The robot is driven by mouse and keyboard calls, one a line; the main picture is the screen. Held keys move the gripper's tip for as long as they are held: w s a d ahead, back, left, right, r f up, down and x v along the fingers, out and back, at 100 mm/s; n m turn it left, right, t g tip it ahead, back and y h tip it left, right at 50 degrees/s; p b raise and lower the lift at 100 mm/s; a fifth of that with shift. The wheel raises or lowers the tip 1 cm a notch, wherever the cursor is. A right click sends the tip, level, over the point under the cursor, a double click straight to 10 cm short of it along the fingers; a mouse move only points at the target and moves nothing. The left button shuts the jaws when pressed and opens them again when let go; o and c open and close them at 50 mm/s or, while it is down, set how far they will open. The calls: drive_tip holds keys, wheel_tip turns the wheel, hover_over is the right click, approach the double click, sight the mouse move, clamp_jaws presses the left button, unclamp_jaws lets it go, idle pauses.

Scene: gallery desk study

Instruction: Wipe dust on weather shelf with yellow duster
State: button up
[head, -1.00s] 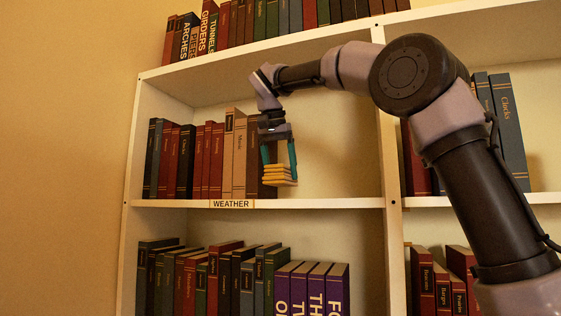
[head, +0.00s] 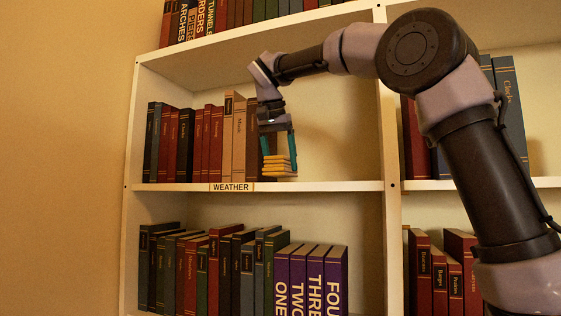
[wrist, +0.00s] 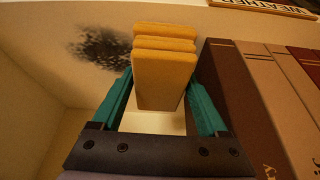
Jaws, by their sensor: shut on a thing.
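The weather shelf (head: 330,186) is a white board with a "WEATHER" label (head: 232,187) on its front edge. My gripper (head: 279,153) hangs over its open part, just right of the row of books. It is shut on the yellow duster (head: 279,167), a ribbed block held between teal fingers. The wrist view shows the duster (wrist: 165,75) gripped between both fingers. The duster's lower end is close to the board; I cannot tell whether it touches. A dark speckled dust patch (wrist: 103,47) lies on the board left of the duster in the wrist view.
A dark brown book (wrist: 238,105) stands close beside my gripper, ending the upright row (head: 190,145). The board is clear to the right up to the white divider (head: 392,187). Another shelf board (head: 240,42) with books is above; purple books (head: 310,280) stand below.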

sight(290, 168)
drive_tip(key=shift+f, duration=0.85)
drive_tip(key=shift+s+d+r, duration=0.1)
drive_tip(key=shift+s+d, duration=0.15)
drive_tip(key=shift+d, duration=0.4)
drive_tip(key=shift+s+d, duration=0.25)
drive_tip(key=shift+d, duration=0.35)
drive_tip(key=shift+s+d+f, duration=0.1)
drive_tip(key=shift+s+d, duration=0.15)
drive_tip(key=shift+d, duration=0.45)
drive_tip(key=shift+s+d+f, duration=0.1)
drive_tip(key=shift+s+d, duration=0.15)
drive_tip(key=shift+d, duration=0.4)
drive_tip(key=shift+s+d, duration=0.25)
drive_tip(key=shift+d, duration=0.45)
drive_tip(key=shift+s+d, duration=0.4)
drive_tip(key=shift+d, duration=0.7)
drive_tip(key=shift+s+d, duration=0.35)
drive_tip(key=shift+d, duration=0.7)
drive_tip(key=shift+s+d, duration=0.4)
drive_tip(key=shift+d, duration=0.7)
drive_tip(key=shift+a, duration=0.15)
